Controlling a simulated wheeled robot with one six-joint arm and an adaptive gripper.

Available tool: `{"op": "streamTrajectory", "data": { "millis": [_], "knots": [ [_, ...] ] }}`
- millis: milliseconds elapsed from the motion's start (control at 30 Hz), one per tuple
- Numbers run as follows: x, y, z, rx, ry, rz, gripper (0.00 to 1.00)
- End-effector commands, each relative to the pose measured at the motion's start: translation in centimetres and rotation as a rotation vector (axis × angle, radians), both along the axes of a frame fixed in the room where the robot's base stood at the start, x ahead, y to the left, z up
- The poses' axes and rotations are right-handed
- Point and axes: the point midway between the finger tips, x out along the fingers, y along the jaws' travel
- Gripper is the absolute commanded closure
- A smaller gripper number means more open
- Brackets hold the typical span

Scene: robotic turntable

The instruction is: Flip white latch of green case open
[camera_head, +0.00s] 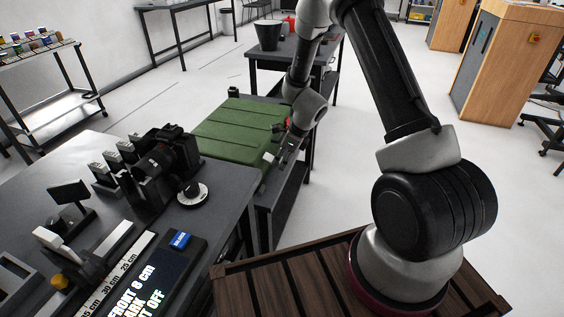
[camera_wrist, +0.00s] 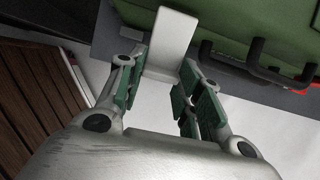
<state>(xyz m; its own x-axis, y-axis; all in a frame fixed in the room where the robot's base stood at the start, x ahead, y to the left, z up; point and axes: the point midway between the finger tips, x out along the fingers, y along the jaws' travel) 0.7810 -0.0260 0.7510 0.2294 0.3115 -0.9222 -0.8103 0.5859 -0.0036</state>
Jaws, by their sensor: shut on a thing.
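The green case (camera_head: 232,130) lies flat on a dark table, with ridges along its lid. In the wrist view its green side (camera_wrist: 240,22) fills the upper right, with a black handle (camera_wrist: 262,62) on it. The white latch (camera_wrist: 171,42) stands out from the case's edge, between the fingers of my gripper (camera_wrist: 162,85). My gripper is shut on the latch, with green pads on its fingers. In the head view my gripper (camera_head: 279,160) is at the case's near right edge, and the latch (camera_head: 269,157) shows as a small white patch there.
A black camera (camera_head: 165,160) and other gear stand on the dark table (camera_head: 120,215) left of the case. A small display (camera_head: 150,275) lies at its front. A black bucket (camera_head: 268,35) stands on a table behind. Open floor lies to the right.

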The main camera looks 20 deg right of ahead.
Motion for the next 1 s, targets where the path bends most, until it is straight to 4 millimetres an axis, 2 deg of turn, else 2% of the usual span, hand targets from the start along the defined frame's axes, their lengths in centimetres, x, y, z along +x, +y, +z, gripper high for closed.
{"op": "streamTrajectory", "data": {
  "millis": [400, 933, 967, 1000],
  "knots": [
    [0.17, 0.14, 0.95, -0.108, 0.077, -0.001, 0.89],
    [0.15, 0.13, 1.02, -0.12, 0.09, -0.003, 0.89],
    [0.15, 0.13, 1.02, -0.12, 0.09, -0.003, 0.61],
    [0.13, 0.12, 1.02, -0.12, 0.09, -0.003, 0.54]
  ]
}}
